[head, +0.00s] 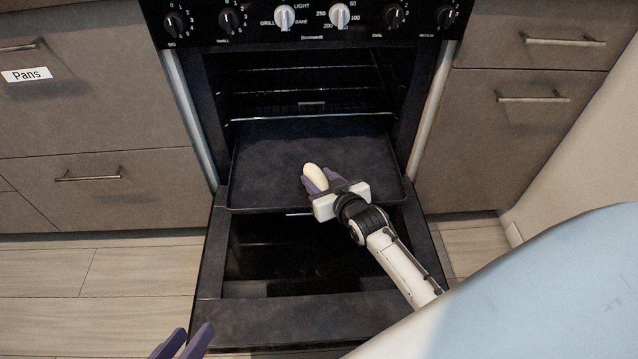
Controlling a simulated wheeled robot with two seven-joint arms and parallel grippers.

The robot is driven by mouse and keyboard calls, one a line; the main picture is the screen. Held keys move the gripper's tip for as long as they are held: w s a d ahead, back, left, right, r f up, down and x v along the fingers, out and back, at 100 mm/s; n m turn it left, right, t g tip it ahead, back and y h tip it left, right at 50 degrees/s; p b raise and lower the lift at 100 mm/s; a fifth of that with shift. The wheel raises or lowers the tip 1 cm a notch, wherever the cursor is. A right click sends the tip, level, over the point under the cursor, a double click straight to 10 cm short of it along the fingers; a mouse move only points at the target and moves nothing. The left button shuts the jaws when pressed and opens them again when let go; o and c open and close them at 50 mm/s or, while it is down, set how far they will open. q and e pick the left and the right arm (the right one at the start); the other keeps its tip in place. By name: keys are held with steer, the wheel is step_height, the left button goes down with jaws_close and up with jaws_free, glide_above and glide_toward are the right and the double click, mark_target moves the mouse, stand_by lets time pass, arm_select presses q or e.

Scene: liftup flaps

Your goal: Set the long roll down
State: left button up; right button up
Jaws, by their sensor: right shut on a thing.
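The long roll (316,175) is a pale, elongated piece of bread over the front middle part of a dark baking tray (270,155). My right gripper (318,184) has its purple fingers shut on the roll. I cannot tell whether the roll touches the tray or is held just above it. The gripper hides the near end of the roll. My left gripper (184,343) shows only its purple fingers at the bottom edge, spread apart with nothing between them.
The tray is pulled partly out of the oven, whose door (290,322) is folded down. An oven rack (300,93) is behind. The tray is otherwise bare. Drawers (75,100) flank the oven. A pale blue surface (560,290) fills the lower right.

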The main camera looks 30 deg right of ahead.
arm_select(q)
steer(key=shift+r, duration=0.15)
arm_select(e)
steer(key=o, duration=1)
steer(key=shift+f, duration=0.1)
steer(key=shift+o, duration=0.2)
steer(key=shift+s, duration=0.1)
steer(key=p+v, duration=0.5)
steer(key=v, duration=0.5)
steer(key=shift+s+r, duration=0.2)
arm_select(q)
steer(key=shift+s+a+f+g+y+p, duration=0.25)
steer(key=shift+a+f+y, duration=0.2)
steer(key=shift+a+f, duration=0.25)
steer(key=shift+s+a+f+g+y+p, duration=0.15)
steer(key=shift+s+a+f+y, duration=0.15)
steer(key=shift+a+f+y, duration=0.35)
arm_select(e)
steer(key=shift+s+r, duration=0.2)
steer(key=shift+s, duration=0.45)
arm_select(q)
steer(key=shift+a+r, duration=0.1)
steer(key=shift+r, duration=0.05)
